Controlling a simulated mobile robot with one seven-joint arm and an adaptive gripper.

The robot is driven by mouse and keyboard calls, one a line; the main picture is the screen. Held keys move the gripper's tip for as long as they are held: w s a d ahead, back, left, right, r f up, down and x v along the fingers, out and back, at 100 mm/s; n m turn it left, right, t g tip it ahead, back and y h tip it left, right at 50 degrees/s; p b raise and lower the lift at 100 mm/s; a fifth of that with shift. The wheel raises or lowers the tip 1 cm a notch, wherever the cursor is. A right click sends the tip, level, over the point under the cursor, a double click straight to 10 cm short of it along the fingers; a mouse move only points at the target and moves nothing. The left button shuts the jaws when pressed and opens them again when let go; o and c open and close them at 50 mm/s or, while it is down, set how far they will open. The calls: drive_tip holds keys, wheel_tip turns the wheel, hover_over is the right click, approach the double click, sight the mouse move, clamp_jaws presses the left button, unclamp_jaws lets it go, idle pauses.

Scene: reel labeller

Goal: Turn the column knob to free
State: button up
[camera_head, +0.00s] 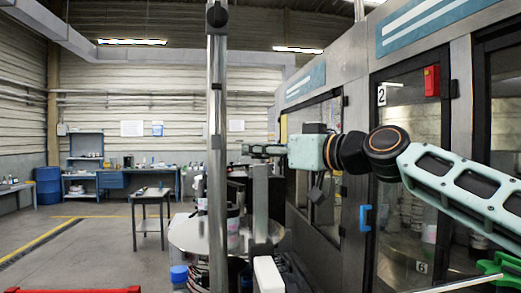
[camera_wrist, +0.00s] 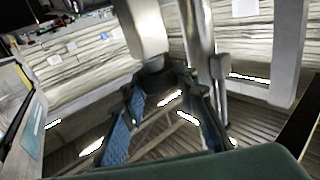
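A round black knob-like part (camera_head: 217,16) sits high on the upright metal column (camera_head: 217,120) in the head view. I cannot tell whether it is the column knob of the task. My gripper (camera_head: 256,149) reaches left from the mint arm, close to the column at mid height. In the wrist view my gripper (camera_wrist: 162,88) shows two blue-padded fingers spread apart. A small dark part lies near the fingertips, below a pale rounded body (camera_wrist: 143,28); whether it is a knob, and whether the fingers touch it, is unclear. A metal post also shows there (camera_wrist: 198,35).
A round metal plate (camera_head: 190,238) and a shorter post (camera_head: 260,200) stand by the column. The machine's glass doors, with a blue handle (camera_head: 365,218), line the right. A small table (camera_head: 150,196) stands at left on open floor. A red bar (camera_head: 75,290) crosses the lower left.

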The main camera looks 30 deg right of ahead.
drive_tip(key=c, duration=0.3)
drive_tip(key=shift+c, duration=0.2)
drive_tip(key=shift+y, duration=0.3)
drive_tip(key=n+g+y+p, duration=0.1)
drive_tip(key=n+g+y, duration=0.1)
drive_tip(key=y, duration=0.1)
drive_tip(key=shift+r+n, duration=0.15)
drive_tip(key=shift+n, duration=0.15)
drive_tip(key=n+g+y+p, duration=0.3)
drive_tip(key=y, duration=0.1)
drive_tip(key=shift+r+n+g, duration=0.1)
drive_tip(key=shift+n+g, duration=0.2)
drive_tip(key=n+g+y, duration=0.1)
drive_tip(key=g, duration=0.1)
drive_tip(key=n+g+y+p, duration=0.1)
drive_tip(key=shift+f+n+g+y, duration=0.2)
drive_tip(key=shift+n+g+y, duration=0.1)
drive_tip(key=shift+n+g, duration=0.1)
drive_tip(key=shift+n+g+y+p, duration=0.35)
drive_tip(key=shift+n+g, duration=0.45)
drive_tip(key=shift+g, duration=0.4)
drive_tip(key=shift+f+n+g+y, duration=0.1)
drive_tip(key=shift+n+g+y, duration=0.25)
drive_tip(key=shift+n+g, duration=0.65)
